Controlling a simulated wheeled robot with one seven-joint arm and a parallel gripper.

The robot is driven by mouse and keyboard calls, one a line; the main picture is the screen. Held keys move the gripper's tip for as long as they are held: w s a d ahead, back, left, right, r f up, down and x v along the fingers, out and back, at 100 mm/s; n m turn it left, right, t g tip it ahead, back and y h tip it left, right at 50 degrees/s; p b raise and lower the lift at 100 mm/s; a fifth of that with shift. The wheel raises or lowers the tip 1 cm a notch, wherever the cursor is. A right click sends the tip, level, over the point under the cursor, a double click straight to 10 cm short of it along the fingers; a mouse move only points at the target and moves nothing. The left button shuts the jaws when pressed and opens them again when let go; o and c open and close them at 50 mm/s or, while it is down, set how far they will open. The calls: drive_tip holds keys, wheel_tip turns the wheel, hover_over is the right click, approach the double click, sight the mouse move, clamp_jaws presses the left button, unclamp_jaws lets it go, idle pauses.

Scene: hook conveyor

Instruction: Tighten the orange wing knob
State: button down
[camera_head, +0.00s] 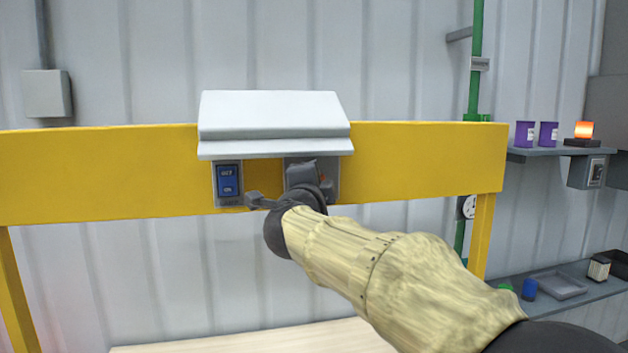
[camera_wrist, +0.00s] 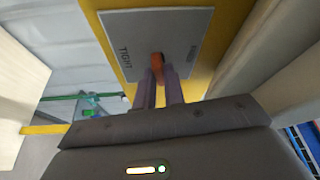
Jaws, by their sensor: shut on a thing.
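The orange wing knob (camera_wrist: 157,60) sits on a grey plate (camera_wrist: 128,28) in the wrist view. The plate carries the word TIGHT on the left and a smaller, unreadable label on the right. My gripper (camera_wrist: 159,75) is shut on the knob, one finger on each side, and the knob's wing stands roughly upright in that picture. In the head view my gripper (camera_head: 306,178) is in front of the same plate (camera_head: 334,165), under a light grey hood, and hides most of the knob.
The plate is on a yellow beam (camera_head: 430,158), under the grey hood (camera_head: 272,115). A blue switch (camera_head: 228,181) is just left of my gripper. A shelf at right holds purple cups (camera_head: 524,134) and an orange lamp (camera_head: 584,130). A lower shelf (camera_head: 590,280) holds a tray.

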drive_tip(key=c, duration=1.5)
unclamp_jaws()
drive_tip(key=shift+s, duration=0.1)
drive_tip(key=s+b, duration=0.1)
drive_tip(key=s, duration=0.4)
drive_tip(key=s+a+f+b, duration=0.1)
drive_tip(key=s+b, duration=0.1)
drive_tip(key=s, duration=0.4)
drive_tip(key=s+b, duration=0.2)
drive_tip(key=s, duration=0.4)
drive_tip(key=shift+a+f, duration=0.25)
drive_tip(key=shift+a, duration=0.1)
